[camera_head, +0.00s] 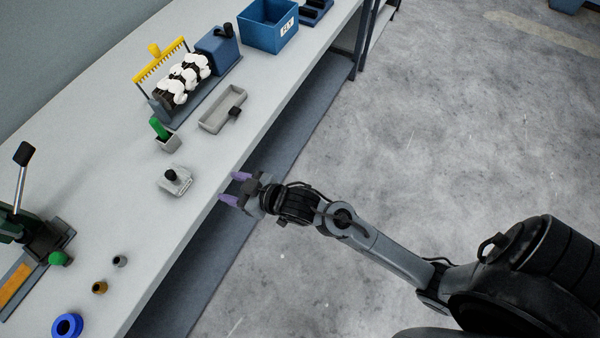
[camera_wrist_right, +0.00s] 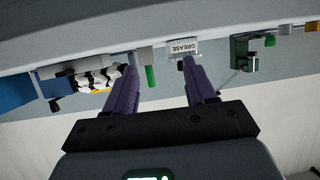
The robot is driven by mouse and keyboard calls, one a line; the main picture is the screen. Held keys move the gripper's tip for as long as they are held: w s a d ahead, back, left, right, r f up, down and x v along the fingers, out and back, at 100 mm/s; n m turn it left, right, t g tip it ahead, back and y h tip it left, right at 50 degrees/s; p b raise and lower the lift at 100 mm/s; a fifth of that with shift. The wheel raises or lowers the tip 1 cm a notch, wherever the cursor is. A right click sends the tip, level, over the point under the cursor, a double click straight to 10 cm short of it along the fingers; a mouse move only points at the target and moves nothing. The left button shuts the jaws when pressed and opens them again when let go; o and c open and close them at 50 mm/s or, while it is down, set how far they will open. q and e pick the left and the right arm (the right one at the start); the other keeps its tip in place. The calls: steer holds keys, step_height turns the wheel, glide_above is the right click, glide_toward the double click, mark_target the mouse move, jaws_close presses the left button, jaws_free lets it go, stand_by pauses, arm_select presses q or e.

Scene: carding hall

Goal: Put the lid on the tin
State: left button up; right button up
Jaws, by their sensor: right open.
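A pale, squarish piece with a black knob (camera_head: 179,187) sits on the bench near its front edge. It looks like the lid, but I cannot tell whether a tin is under it. In the right wrist view a white label reading GREASE (camera_wrist_right: 184,47) shows just beyond one finger, apparently on this piece. A grey, open rectangular container (camera_head: 212,122) lies farther along the bench, with a small black block at its near side. My right gripper (camera_head: 235,188) is open and empty, at the bench edge just right of the knobbed piece, not touching it. My left gripper is out of view.
A small cup holding a green-handled item (camera_head: 160,129) stands between the two. A roller device with a yellow comb (camera_head: 160,62) and a blue bin (camera_head: 277,38) are at the back. A lever press (camera_head: 25,220), a blue ring (camera_head: 67,326) and small cylinders are at left.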

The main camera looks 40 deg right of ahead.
steer(key=s+d+f+m+g+h, duration=0.1)
steer(key=s+d+f+g, duration=0.1)
steer(key=s, duration=0.5)
steer(key=s+d+f+m+g+h, duration=0.1)
steer(key=s+d+f+g+h, duration=0.1)
steer(key=s+d, duration=0.4)
steer(key=s+d+f+g+h, duration=0.2)
steer(key=s+g, duration=0.3)
steer(key=s, duration=0.4)
steer(key=shift+d+f+m, duration=0.4)
steer(key=shift+d+f, duration=0.5)
steer(key=shift+w, duration=0.1)
step_height(320, 180, up, 37)
steer(key=p, duration=3.7)
steer(key=shift+f, duration=0.1)
